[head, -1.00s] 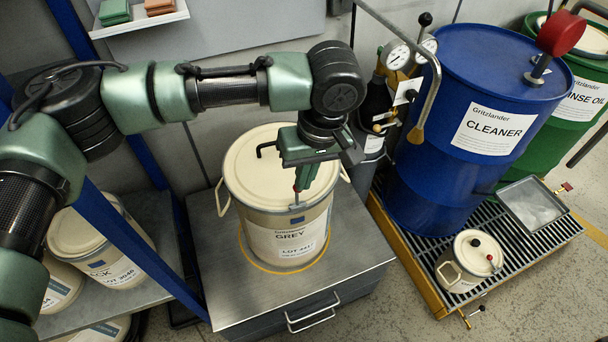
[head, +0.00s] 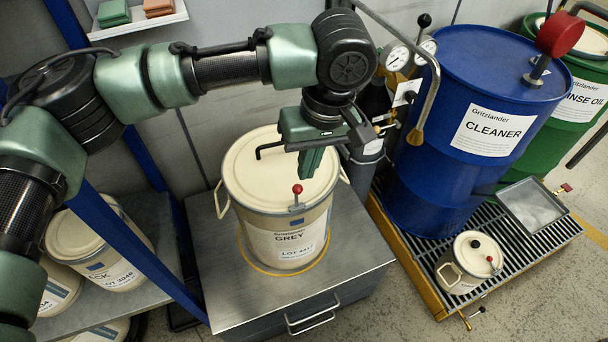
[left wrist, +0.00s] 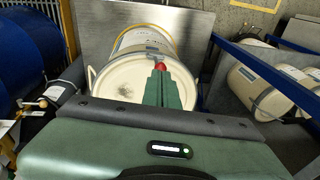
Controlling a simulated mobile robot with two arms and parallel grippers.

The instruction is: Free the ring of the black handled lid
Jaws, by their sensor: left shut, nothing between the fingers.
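The cream drum labelled GREY (head: 287,245) stands on a grey metal-topped cabinet. Its cream lid (head: 250,180) carries a black bent handle (head: 268,149), and a ring runs round its rim. A short lever with a red knob (head: 297,188) stands up at the ring's front. My left gripper (head: 310,174) is shut and empty, pointing down above the lid, just behind and right of the red knob. In the left wrist view the shut fingers (left wrist: 157,86) partly cover the lid near the red knob (left wrist: 159,66). My right gripper is out of view.
A small cream pail (head: 460,275) with black and red knobs stands on the grated pallet at right, beside a blue CLEANER drum (head: 470,190). A bent grey pipe (head: 428,85) hangs close right of my arm. A blue post (head: 140,250) and shelved pails stand at left.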

